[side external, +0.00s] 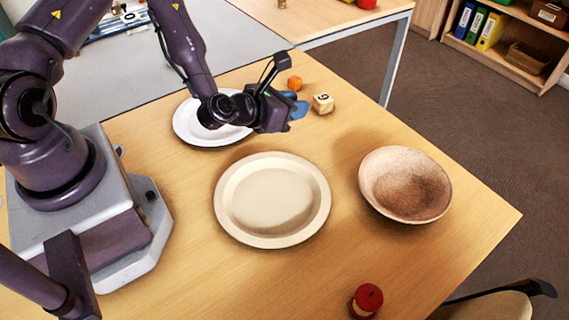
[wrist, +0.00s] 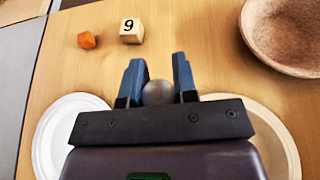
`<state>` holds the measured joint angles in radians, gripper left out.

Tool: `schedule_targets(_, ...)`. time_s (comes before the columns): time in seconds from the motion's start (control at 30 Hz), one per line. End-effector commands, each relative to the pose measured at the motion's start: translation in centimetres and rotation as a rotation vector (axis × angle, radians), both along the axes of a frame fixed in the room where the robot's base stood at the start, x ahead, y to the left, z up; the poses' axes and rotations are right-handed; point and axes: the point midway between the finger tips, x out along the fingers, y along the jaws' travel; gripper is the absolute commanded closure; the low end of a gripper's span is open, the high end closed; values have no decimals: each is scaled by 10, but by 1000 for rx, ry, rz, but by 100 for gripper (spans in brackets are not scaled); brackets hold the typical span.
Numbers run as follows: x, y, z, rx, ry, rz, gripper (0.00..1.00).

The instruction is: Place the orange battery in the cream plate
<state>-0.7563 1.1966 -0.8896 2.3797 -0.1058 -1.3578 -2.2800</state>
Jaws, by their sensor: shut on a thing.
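My gripper (side external: 292,106) is over the far part of the table, beyond the cream plate (side external: 262,190) and beside the white plate. In the wrist view, its blue fingers (wrist: 158,72) are shut on a grey, rounded thing (wrist: 158,93). Only its grey end shows, so I cannot tell whether this is the battery; no orange shows on it. The cream plate is empty in the side view and shows partly behind my gripper in the wrist view (wrist: 284,135). A small orange, faceted piece (side external: 295,83) lies on the table past my gripper, also in the wrist view (wrist: 87,40).
A wooden block marked 9 (side external: 323,104) sits near the orange piece. A white plate (side external: 184,127) lies partly under my arm. A brown bowl (side external: 420,198) stands right of the cream plate. A red-topped spool (side external: 367,299) stands near the front edge. Table between plate and bowl is clear.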

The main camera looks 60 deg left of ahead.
Motion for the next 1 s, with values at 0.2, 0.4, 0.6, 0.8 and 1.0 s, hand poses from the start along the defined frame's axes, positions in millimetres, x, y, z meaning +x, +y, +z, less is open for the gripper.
schedule_targets(0.2,-36,-31,-22,-8,5,-328,97)
schedule_targets(0.4,-79,-76,-22,-2,0,-700,97)
schedule_targets(0.6,-93,-92,-26,-1,0,-836,97)
schedule_targets(0.8,-93,-93,-55,-2,1,-845,97)
schedule_targets(1.0,-94,-93,-80,-2,1,-845,97)
